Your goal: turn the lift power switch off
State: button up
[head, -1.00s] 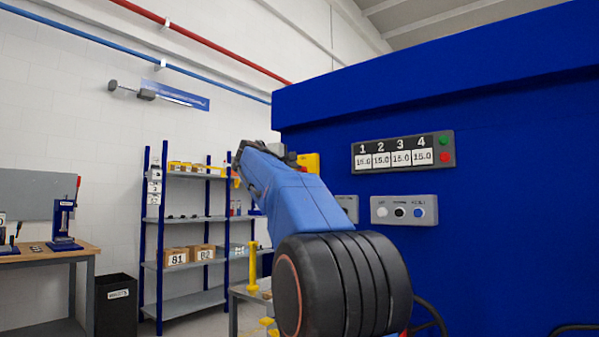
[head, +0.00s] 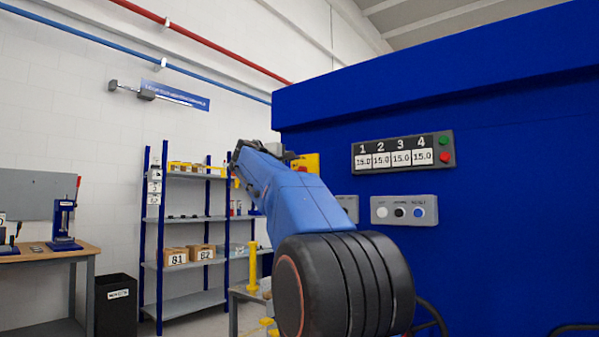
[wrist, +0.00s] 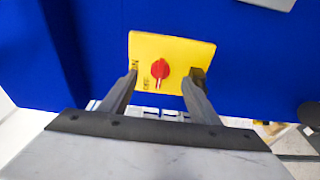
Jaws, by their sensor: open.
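The lift power switch is a yellow plate (wrist: 185,53) with a red rotary knob (wrist: 160,69), fixed on the blue machine wall. In the wrist view the knob lies ahead of and between the fingers of my gripper (wrist: 168,78), which is open and empty. Small lettering shows beside and below the knob, too small to read fully. I cannot tell whether the fingertips touch the plate. In the head view only part of the yellow plate (head: 312,161) shows past my blue arm, and the knob and fingers are hidden.
The blue machine (head: 520,200) fills the right side. It carries a numbered display panel (head: 403,153) with green and red buttons, and a grey button box (head: 404,210). A shelf rack (head: 190,217), a black bin (head: 116,305) and a workbench (head: 45,255) stand at the left.

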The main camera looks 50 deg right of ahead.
jog(key=a, duration=0.6)
jog(key=shift+s, duration=0.3)
dwell(0.7)
jog(key=s+a+f+y, duration=0.4)
jog(key=a+f, duration=0.5)
jog(key=f, duration=0.6)
jog(key=s+a+f+m+y, duration=0.1)
jog(key=s+a+f+y, duration=0.4)
jog(key=f, duration=1)
jog(key=s+a+f+t+y, duration=0.1)
jog(key=s+a+f+y, duration=0.3)
jog(key=s+a+f, duration=0.5)
jog(key=a+f, duration=0.5)
jog(key=f, duration=0.2)
jog(key=shift+a+m, duration=0.3)
jog(key=s+a+f+y, duration=0.1)
jog(key=s+a+f, duration=0.2)
jog(key=f, duration=0.2)
jog(key=s+a+f+m+y, duration=0.1)
jog(key=s+a+f+y, duration=0.1)
jog(key=s+a+f, duration=0.1)
jog(key=s+a+f+g+y, duration=0.1)
jog(key=s+a+f, duration=0.3)
jog(key=f, duration=0.3)
jog(key=shift+s+f+m, duration=0.2)
jog(key=shift+s+m, duration=0.1)
jog(key=shift+s, duration=0.1)
jog(key=shift+c, duration=0.3)
